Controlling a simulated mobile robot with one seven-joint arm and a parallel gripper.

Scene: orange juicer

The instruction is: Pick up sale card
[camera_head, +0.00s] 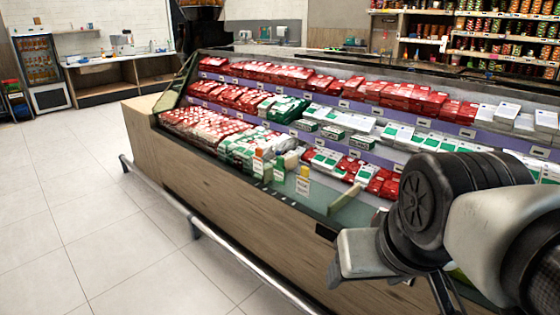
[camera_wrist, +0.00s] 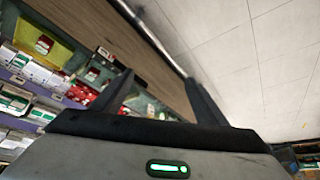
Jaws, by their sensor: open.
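Several small upright cards stand along the front glass edge of the display case in the head view. One sale card (camera_head: 303,181) has a yellow top and a white lower part. Another card (camera_head: 258,162) has an orange top, and a green one (camera_head: 279,171) stands between them. My gripper (camera_wrist: 160,78) is open in the wrist view, with nothing visible between its two dark fingers. Its fingers point toward the case's wooden front and the floor. In the head view my arm is at the right, apart from the cards, and the fingertips cannot be made out.
The long display case (camera_head: 225,180) holds rows of red, green and white packages. A metal rail (camera_head: 215,237) runs along its front. The tiled floor (camera_head: 75,200) at left is clear. A drinks fridge (camera_head: 40,70) stands at the back left. A yellow container (camera_wrist: 45,42) shows in the wrist view.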

